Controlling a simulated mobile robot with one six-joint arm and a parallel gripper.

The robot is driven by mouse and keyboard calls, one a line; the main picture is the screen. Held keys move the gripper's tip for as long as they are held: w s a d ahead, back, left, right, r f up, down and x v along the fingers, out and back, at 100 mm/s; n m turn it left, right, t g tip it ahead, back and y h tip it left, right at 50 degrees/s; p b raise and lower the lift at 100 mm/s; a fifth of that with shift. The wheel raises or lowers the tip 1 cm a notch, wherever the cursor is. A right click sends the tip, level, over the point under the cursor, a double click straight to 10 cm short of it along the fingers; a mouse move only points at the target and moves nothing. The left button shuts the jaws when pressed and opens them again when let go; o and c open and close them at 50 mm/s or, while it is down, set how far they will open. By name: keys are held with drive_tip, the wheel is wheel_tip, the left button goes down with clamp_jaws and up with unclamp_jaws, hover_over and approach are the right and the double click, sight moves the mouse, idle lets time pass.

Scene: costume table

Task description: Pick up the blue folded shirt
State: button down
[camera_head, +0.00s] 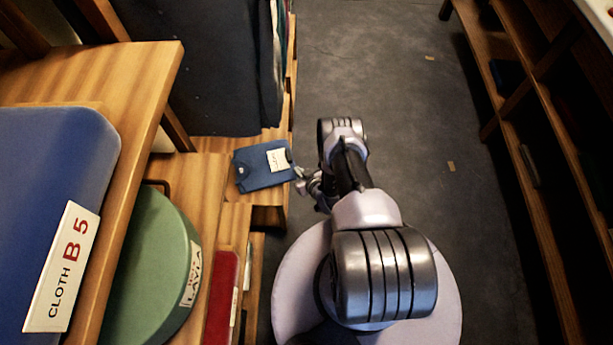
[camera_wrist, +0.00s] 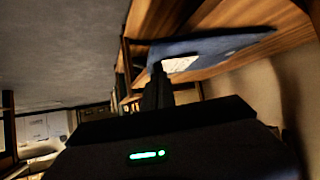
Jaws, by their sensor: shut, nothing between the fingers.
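The blue folded shirt (camera_head: 252,174) lies on a low wooden shelf left of centre in the head view, with a white label on its right part. It also shows in the wrist view (camera_wrist: 220,45) as a blue shape on wood, seen tilted, with the pale label near my fingers. My gripper (camera_head: 299,177) is at the right edge of the shirt, low by the shelf edge. In the wrist view my dark fingers (camera_wrist: 157,72) are shut and empty, overlapping the shirt's near edge. I cannot tell whether they touch it.
A blue bundle with a "CLOTH B 5" label (camera_head: 67,265), a green round box (camera_head: 152,270) and a red item (camera_head: 222,295) sit on shelves at the left. Dark clothes (camera_head: 210,65) hang behind the shirt. Grey floor (camera_head: 400,90) is open; a wooden shelf unit (camera_head: 530,120) stands right.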

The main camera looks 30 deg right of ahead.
sight(288, 159)
drive_tip(key=w+b, duration=0.1)
drive_tip(key=w, duration=0.2)
drive_tip(key=w+b, duration=0.2)
drive_tip(key=w, duration=0.2)
drive_tip(key=shift+d+f, duration=0.1)
drive_tip(key=shift+f, duration=0.1)
drive_tip(key=shift+s+f+b, duration=0.1)
drive_tip(key=shift+f+b, duration=0.35)
drive_tip(key=shift+f, duration=0.05)
drive_tip(key=shift+s, duration=0.1)
drive_tip(key=shift+s+f, duration=0.1)
drive_tip(key=shift+f, duration=0.1)
